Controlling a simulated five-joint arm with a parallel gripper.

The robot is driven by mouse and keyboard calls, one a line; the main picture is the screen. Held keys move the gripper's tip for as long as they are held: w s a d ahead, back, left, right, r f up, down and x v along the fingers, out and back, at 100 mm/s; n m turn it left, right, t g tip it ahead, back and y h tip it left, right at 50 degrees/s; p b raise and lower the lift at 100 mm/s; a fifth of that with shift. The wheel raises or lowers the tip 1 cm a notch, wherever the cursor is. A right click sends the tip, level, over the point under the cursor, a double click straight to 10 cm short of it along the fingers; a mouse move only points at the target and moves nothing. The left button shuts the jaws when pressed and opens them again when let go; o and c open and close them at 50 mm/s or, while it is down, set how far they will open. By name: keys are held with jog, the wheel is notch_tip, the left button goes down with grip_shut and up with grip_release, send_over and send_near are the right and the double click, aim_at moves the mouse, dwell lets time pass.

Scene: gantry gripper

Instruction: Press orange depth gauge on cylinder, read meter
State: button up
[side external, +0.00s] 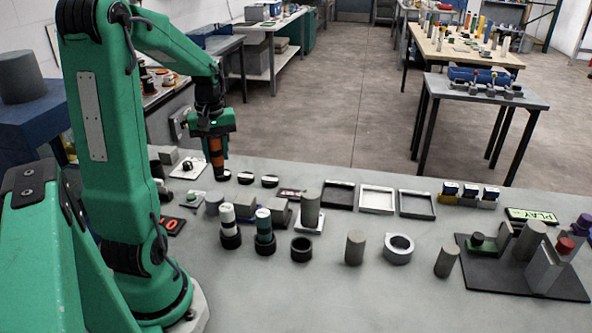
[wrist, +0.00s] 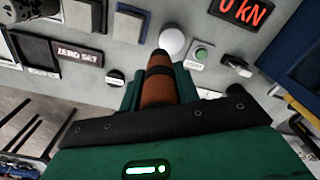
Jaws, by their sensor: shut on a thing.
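My gripper (side external: 216,140) is shut on the orange depth gauge (side external: 217,152), which has dark bands and hangs tip-down above the bench. The wrist view shows the orange gauge (wrist: 157,90) between the green fingers. A pale round top (wrist: 172,41) lies just beyond its tip in the wrist view; it seems to be the short grey cylinder (side external: 214,204). I cannot see any contact between them. The meter (wrist: 242,12) reads "0 kN" in red digits; it shows small at the left in the side view (side external: 172,226).
A green button on a white plate (wrist: 200,56) is near the pale top. A "ZERO SET" plate (wrist: 80,53) lies left. Taller grey cylinders (side external: 310,210), a grey ring (side external: 398,248) and shallow trays (side external: 377,200) stand to the right.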

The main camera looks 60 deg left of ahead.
jog(key=w+d+r+m, duration=0.35)
jog(key=w+d, duration=0.35)
jog(key=w, duration=0.3)
jog(key=r+m, duration=0.2)
jog(key=m, duration=0.3)
send_over(311, 193)
jog(key=shift+a+f+n, duration=0.1)
jog(key=shift+f+n, duration=0.05)
jog(key=shift+n, duration=0.1)
jog(key=shift+f, duration=0.15)
jog(key=shift+f, duration=2.85)
jog(key=shift+f, duration=0.65)
notch_tip(311, 193, up, 7)
dwell(1.0)
jog(key=shift+r, duration=0.1)
dwell(0.6)
